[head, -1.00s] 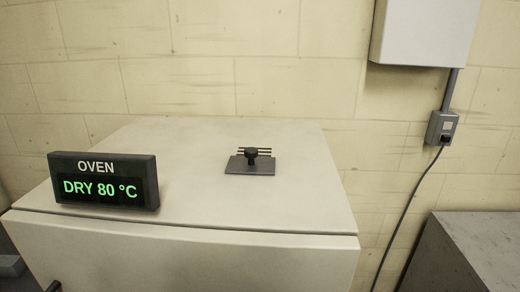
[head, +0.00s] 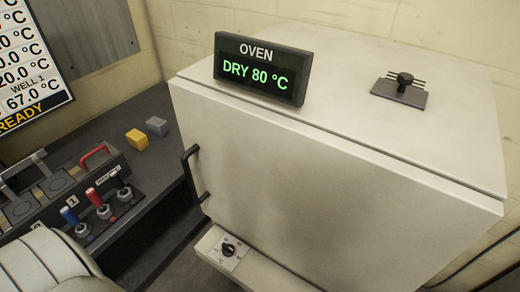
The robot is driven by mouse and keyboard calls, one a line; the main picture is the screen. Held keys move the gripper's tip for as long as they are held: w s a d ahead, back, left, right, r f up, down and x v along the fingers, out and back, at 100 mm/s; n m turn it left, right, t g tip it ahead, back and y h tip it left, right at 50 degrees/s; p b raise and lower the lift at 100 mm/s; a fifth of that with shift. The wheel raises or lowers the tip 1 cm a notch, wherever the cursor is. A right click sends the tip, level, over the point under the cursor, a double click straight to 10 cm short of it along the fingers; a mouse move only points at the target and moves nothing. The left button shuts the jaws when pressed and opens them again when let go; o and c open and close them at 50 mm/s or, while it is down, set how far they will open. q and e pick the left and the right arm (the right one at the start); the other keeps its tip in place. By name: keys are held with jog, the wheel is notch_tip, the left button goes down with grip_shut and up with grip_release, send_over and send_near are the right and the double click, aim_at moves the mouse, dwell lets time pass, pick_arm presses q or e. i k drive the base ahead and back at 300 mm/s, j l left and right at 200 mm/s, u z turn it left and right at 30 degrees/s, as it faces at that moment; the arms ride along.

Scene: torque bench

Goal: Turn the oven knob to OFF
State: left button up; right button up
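The oven (head: 300,150) is a pale box with a dark door handle (head: 194,172) on its left side. A black round knob (head: 228,249) sits on a light plate on the ledge below the oven door. Small marks surround the knob, but they are too small to read. The oven display (head: 262,69) on top reads "DRY 80 °C" in green. Neither of my grippers is in view.
Left of the oven, a dark bench (head: 165,165) holds a device with blue, red and black levers (head: 102,210), a yellow block (head: 137,139) and a grey block (head: 157,126). A small dark fixture (head: 400,90) sits on the oven top. A pale rounded part of mine fills the lower left.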

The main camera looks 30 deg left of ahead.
aim_at(229, 250)
jog(key=k+u, duration=0.15)
jog(key=u, duration=0.7)
